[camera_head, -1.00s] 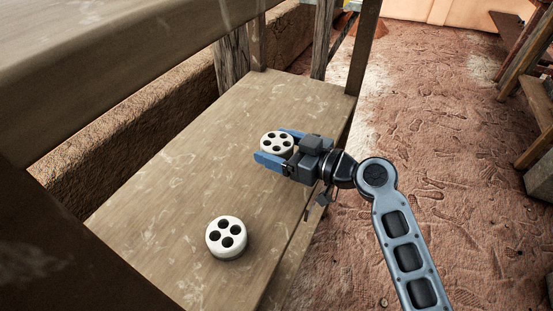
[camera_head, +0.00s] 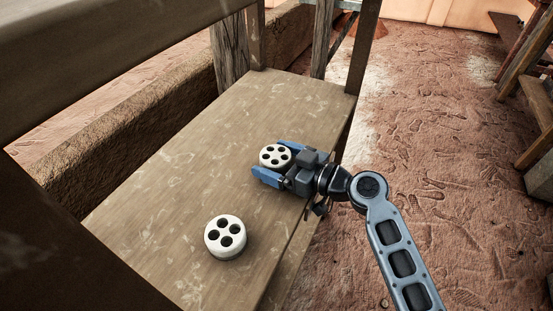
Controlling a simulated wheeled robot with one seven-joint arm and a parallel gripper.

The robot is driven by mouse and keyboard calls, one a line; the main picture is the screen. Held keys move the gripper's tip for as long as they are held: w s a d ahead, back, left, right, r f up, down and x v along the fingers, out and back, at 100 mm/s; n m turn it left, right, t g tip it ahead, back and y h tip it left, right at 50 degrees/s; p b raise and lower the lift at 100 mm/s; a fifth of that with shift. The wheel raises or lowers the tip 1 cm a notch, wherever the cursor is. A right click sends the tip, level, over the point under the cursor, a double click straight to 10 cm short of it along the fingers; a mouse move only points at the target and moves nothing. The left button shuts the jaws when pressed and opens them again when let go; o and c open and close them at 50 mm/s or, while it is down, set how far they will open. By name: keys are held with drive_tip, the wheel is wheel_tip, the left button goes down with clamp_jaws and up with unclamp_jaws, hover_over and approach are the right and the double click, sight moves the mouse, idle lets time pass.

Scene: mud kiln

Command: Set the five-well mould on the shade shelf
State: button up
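The five-well mould (camera_head: 275,156) is a white round disc with dark wells in its top. It is upright between the two blue fingers of my gripper (camera_head: 272,163), which appears shut on it. Mould and gripper are over the right part of the wooden shelf (camera_head: 180,190); whether the mould's underside touches the board is hidden. A second white mould (camera_head: 225,236) with four wells stands on the shelf nearer the front, apart from my gripper.
A thick wooden beam (camera_head: 110,50) crosses the upper left. Posts (camera_head: 363,45) rise at the shelf's far end. The board is bare left of and beyond the held mould. Wooden furniture (camera_head: 535,100) stands at the far right on the earthen floor.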

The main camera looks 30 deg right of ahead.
drive_tip(key=shift+o, duration=0.7)
drive_tip(key=shift+r+p, duration=0.25)
drive_tip(key=shift+p, duration=0.05)
drive_tip(key=b+v, duration=0.1)
drive_tip(key=v, duration=1.1)
drive_tip(key=shift+d+f, duration=0.1)
drive_tip(key=shift+f, duration=0.05)
